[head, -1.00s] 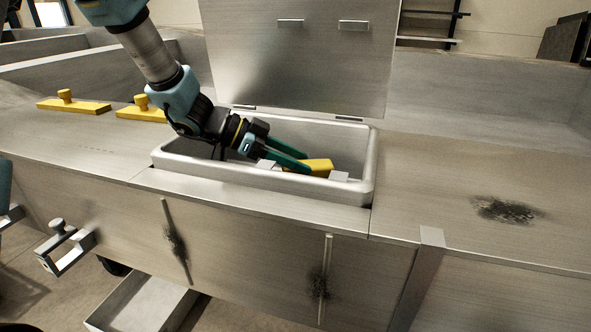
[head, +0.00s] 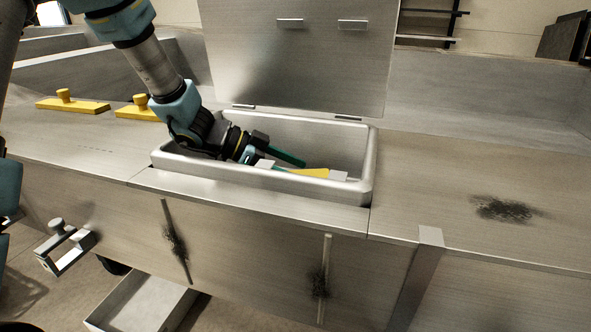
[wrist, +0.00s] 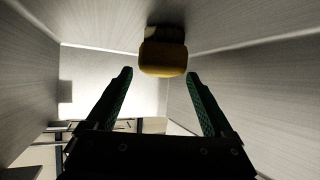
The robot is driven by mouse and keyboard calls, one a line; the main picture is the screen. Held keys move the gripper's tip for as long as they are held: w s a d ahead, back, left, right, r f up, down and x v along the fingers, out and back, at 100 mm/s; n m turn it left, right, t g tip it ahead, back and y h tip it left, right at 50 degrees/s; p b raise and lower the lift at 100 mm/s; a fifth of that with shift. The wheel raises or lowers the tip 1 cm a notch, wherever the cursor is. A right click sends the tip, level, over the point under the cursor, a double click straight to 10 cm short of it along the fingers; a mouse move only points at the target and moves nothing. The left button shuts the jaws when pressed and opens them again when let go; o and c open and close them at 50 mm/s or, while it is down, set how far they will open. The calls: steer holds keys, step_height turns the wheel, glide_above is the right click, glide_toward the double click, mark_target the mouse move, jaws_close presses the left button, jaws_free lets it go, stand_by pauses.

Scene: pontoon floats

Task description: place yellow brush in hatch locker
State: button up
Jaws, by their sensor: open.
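The yellow brush (head: 312,173) is inside the hatch locker (head: 366,163), low behind its front rim, which hides part of it. In the wrist view the brush (wrist: 163,60) shows a yellow body with a dark part behind it. It sits just beyond and between the fingertips, with a gap on each side. My gripper (head: 294,167) reaches down into the locker from the left, with its green fingers spread. In the wrist view my gripper (wrist: 160,76) is open with nothing between the fingers. I cannot tell whether the brush rests on the locker floor.
The locker lid (head: 300,60) stands open behind the opening. Two yellow pieces with knobs, one at far left (head: 72,106) and one nearer (head: 138,114), lie on the deck. A dark smudge (head: 505,209) marks the clear deck at right. An open tray (head: 145,300) is below.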

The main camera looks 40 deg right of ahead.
steer(key=shift+r, duration=0.1)
steer(key=b+v, duration=0.1)
steer(key=v, duration=0.6)
steer(key=shift+w+a, duration=0.15)
steer(key=shift+a, duration=0.05)
steer(key=shift+r, duration=0.1)
